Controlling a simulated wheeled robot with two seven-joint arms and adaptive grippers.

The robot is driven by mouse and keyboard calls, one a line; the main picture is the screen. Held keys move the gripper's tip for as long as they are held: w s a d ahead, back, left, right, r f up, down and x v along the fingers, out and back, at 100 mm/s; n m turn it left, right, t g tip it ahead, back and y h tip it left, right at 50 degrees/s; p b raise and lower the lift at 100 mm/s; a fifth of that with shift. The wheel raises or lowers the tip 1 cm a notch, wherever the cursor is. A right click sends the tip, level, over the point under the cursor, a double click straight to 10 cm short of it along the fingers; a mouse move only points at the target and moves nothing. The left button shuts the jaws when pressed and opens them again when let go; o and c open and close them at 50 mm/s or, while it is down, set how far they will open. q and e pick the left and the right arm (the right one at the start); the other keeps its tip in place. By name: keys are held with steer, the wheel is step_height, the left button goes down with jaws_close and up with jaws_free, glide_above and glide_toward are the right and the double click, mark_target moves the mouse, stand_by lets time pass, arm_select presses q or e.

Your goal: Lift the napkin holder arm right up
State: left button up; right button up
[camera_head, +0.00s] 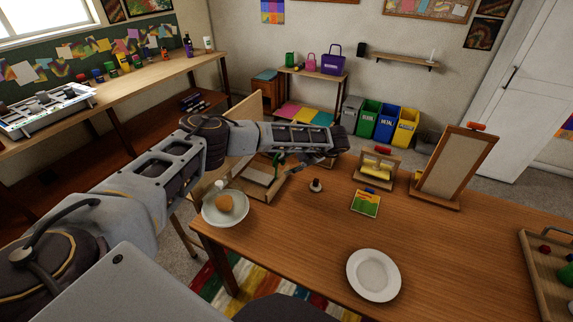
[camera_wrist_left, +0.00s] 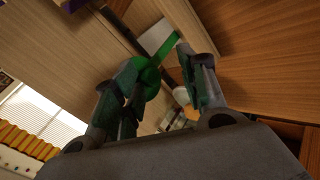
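The napkin holder (camera_head: 248,192) is a low wooden tray with a pale grey stack, at the left far edge of the table. Its green arm (camera_head: 278,158) stands at its right side. In the left wrist view the green arm (camera_wrist_left: 169,52) with a round part lies between the fingers of my left gripper (camera_wrist_left: 165,58). The fingers are apart. The round part overlaps the left finger, and I cannot tell if they touch. A gap shows beside the right finger. In the head view my left gripper (camera_head: 301,160) is partly hidden by its wrist. My right gripper is out of view.
A bowl with a brown item (camera_head: 210,216) stands in front of the holder. A small dark knobbed object (camera_head: 316,186), a yellow-green card (camera_head: 365,204), a wooden stand (camera_head: 389,184), a framed board (camera_head: 434,201) and a white plate (camera_head: 354,286) are on the table (camera_head: 460,270).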

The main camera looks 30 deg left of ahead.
arm_select(q)
steer(key=v, duration=1)
steer(key=shift+s+a+r, duration=0.2)
steer(key=shift+r, duration=0.1)
